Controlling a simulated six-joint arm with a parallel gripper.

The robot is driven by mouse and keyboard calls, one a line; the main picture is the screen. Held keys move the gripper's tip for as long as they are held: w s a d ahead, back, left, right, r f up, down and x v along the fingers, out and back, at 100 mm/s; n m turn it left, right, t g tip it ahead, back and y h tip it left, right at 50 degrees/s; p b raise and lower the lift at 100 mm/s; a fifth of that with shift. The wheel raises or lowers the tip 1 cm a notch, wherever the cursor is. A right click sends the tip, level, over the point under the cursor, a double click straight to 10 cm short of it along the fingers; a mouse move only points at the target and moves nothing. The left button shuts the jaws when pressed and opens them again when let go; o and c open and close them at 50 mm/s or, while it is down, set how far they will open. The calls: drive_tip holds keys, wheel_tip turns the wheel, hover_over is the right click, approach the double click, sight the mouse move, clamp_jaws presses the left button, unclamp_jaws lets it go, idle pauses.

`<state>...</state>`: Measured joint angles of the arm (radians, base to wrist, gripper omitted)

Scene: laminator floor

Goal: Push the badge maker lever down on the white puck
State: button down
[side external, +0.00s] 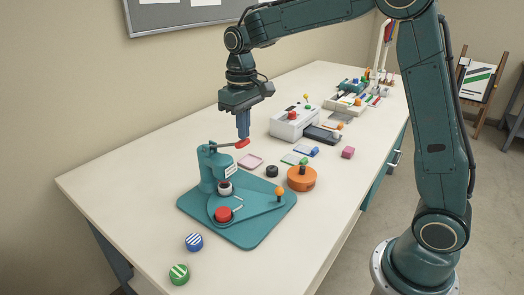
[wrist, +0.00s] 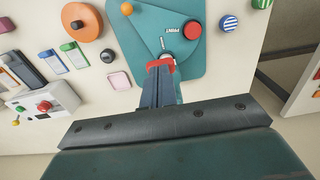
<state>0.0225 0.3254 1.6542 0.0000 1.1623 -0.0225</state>
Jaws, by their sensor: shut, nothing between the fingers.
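The teal badge maker (side external: 255,232) stands on the table with its press column at the left of its base. Its lever (side external: 228,145) sticks out roughly level from the column top and ends in a red grip (side external: 242,144). The white puck (side external: 225,190) sits under the press head; in the wrist view it (wrist: 166,59) shows partly behind the red grip. My gripper (side external: 243,136) is shut and points down, fingertips right at the red grip. In the wrist view my fingertips (wrist: 159,70) meet the grip; I cannot tell whether they touch it.
A red puck (side external: 223,213) lies on the badge maker's base near an orange knob (side external: 280,191). An orange round tool (side external: 301,179) and a black puck (side external: 272,171) stand right of it. Striped blue (side external: 194,242) and green (side external: 179,274) pucks lie in front. The laminator (side external: 293,122) is behind.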

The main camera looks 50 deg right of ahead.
wheel_tip(320, 180, down, 8)
drive_tip(key=shift+f, duration=0.25)
idle(2.0)
drive_tip(key=shift+r, duration=5.55)
